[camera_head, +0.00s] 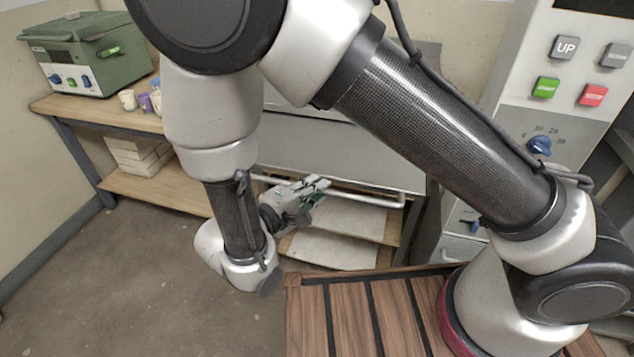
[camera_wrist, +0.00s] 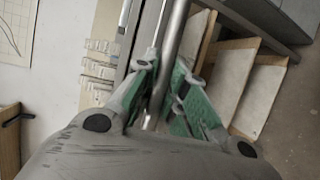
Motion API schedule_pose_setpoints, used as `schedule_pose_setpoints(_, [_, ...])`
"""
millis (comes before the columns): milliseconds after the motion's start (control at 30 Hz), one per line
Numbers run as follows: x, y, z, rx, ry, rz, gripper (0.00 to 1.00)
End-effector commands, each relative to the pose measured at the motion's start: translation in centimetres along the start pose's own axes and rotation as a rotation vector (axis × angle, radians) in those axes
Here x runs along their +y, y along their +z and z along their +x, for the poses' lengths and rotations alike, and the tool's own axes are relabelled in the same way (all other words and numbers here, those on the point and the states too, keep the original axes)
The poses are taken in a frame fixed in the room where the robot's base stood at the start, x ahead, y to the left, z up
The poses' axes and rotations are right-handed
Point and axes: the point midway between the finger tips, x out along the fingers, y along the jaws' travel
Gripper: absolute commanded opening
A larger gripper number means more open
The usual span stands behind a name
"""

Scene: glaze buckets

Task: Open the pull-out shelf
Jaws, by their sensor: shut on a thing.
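The pull-out shelf shows in the head view as a pale board (camera_head: 345,216) under the grey cabinet, with a metal bar handle (camera_head: 375,197) along its front. My gripper (camera_head: 318,186) is at the left-middle part of this bar. In the wrist view the bar (camera_wrist: 176,40) runs between the green-padded fingers of my gripper (camera_wrist: 168,100), and the fingers are shut on it. My arm hides the bar's left end and part of the cabinet front in the head view.
Below is another pale board (camera_head: 330,250). A wooden bench (camera_head: 50,104) on the left bears a green box-shaped machine (camera_head: 75,55) and small cups (camera_head: 128,99). A control panel (camera_head: 570,80) with buttons stands at right. The floor (camera_head: 130,250) at left is clear.

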Motion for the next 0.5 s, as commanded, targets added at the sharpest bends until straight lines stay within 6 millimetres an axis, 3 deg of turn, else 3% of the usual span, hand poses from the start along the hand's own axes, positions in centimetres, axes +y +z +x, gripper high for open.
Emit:
schedule_pose_setpoints(133, [-0.04,-0.03,0.04,0.0,-0.001,0.0,0.0])
schedule_pose_setpoints(167, [-0.04,-0.03,0.04,0.0,-0.001,0.0,0.17])
schedule_pose_setpoints(267, [-0.03,-0.03,0.05,0.0,-0.001,0.0,0.35])
schedule_pose_setpoints(500, [-0.01,-0.02,0.07,0.0,0.0,0.0,0.35])
